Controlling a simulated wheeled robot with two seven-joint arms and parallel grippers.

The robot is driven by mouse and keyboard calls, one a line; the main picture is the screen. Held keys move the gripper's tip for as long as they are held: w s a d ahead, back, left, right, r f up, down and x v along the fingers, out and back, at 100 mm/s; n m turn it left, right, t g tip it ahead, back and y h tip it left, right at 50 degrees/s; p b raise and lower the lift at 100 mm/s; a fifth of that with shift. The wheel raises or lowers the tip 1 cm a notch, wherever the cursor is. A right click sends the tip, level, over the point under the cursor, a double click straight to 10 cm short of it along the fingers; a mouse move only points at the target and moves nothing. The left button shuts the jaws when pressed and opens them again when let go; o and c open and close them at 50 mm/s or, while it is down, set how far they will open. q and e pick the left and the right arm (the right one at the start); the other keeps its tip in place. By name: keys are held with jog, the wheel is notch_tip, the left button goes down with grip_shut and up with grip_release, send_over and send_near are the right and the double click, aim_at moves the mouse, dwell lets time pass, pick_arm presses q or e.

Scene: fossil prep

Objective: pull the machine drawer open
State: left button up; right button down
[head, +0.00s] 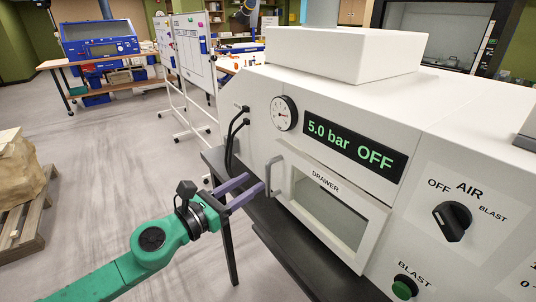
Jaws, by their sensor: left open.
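The white machine drawer (373,240), marked DRAWER and fitted with a grey window, sits in the machine's front and looks shut. Its grey upright bar handle (270,176) is on the drawer's left side. My left gripper (255,183), with purple fingers on a green arm, is open and points at the handle from the left. The fingertips are just short of or beside the handle; I cannot tell whether they touch it. Nothing shows between the fingers. My right gripper is out of view.
The white machine (440,120) has a display (354,145) reading 5.0 bar OFF, a gauge (284,113), an AIR knob (452,221) and a green BLAST button (405,287). A dark table (300,262) holds it. A pallet (22,226) stands left; open floor lies between.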

pick_arm(q)
jog(key=p, duration=0.2)
send_over(268, 195)
jog(key=shift+w+f, duration=0.15)
jog(key=shift+w, duration=0.25)
jog(key=shift+b, duration=0.3)
grip_shut()
dwell(0.6)
